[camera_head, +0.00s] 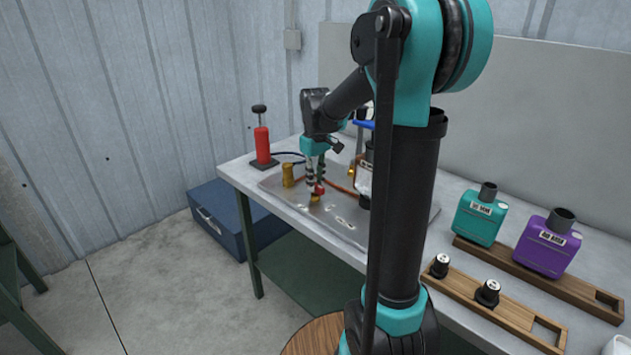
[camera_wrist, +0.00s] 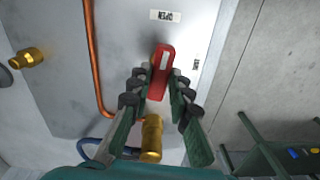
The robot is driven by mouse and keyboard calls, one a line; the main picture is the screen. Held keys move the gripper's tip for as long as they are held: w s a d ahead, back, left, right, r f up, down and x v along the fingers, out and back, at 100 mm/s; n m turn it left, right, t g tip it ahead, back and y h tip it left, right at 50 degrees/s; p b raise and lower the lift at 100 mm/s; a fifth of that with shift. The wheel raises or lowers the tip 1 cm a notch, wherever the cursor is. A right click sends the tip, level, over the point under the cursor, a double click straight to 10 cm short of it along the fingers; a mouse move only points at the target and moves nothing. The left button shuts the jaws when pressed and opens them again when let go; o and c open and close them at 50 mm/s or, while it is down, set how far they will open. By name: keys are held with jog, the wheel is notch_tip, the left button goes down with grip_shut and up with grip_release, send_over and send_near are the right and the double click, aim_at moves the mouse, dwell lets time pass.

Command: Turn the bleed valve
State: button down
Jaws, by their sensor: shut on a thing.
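The bleed valve has a red lever handle (camera_wrist: 161,72) on a grey metal plate (camera_wrist: 60,90). In the wrist view the lever runs roughly up and down the picture, leaning slightly right at its top. My gripper (camera_wrist: 160,80) is shut on it, with dark fingertips on both sides. A brass fitting (camera_wrist: 151,138) shows between the fingers, nearer my palm. A label reading OPEN (camera_wrist: 165,15), upside down, lies past the lever's far end; a smaller label (camera_wrist: 196,64) to its right is unreadable. In the head view my gripper (camera_head: 315,186) points down onto the red handle (camera_head: 319,190).
A copper pipe (camera_wrist: 95,65) runs left of the lever, with another brass fitting (camera_wrist: 27,57) beyond. A red hand pump (camera_head: 262,143) stands at the table's back left. Teal (camera_head: 480,216) and purple (camera_head: 547,245) containers stand at right. A blue case (camera_head: 223,212) sits on the floor.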

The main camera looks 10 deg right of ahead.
aim_at(316, 184)
jog(key=shift+n, duration=0.7)
jog(key=c, duration=1.4)
grip_release()
jog(key=shift+r, duration=0.15)
notch_tip(316, 184, up, 12)
jog(key=shift+s, duration=0.1)
